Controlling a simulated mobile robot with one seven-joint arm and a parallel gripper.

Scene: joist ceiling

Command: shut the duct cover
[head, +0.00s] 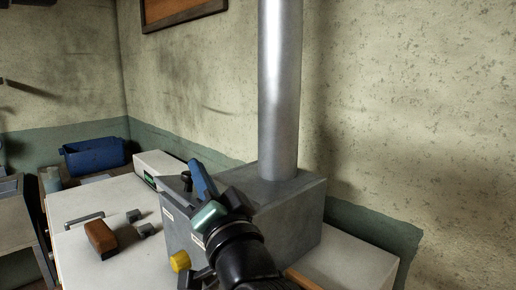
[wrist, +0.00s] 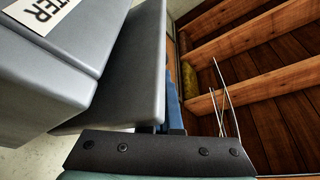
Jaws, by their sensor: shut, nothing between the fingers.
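The grey metal duct box (head: 290,222) stands on the white bench. In the wrist view, the grey cover (wrist: 128,65) stands out at an angle from a labelled grey face (wrist: 45,75), so it looks open. In the head view, only a thin grey edge of what seems to be the cover (head: 170,183) shows to the left of my gripper. My gripper (head: 202,178) is shut and empty at the box's near upper left side. In the wrist view, its blue fingers (wrist: 174,112) are close beside the cover's edge, partly hidden; I cannot tell whether they touch.
A shiny vertical pipe (head: 280,90) rises from the box. A yellow knob (head: 180,261) is on its front. A brown block (head: 101,238), a metal handle (head: 84,219) and small grey pieces lie on the bench (head: 85,265). A blue bin (head: 93,155) stands farther back. Thin wires (wrist: 226,95) show near wooden joists.

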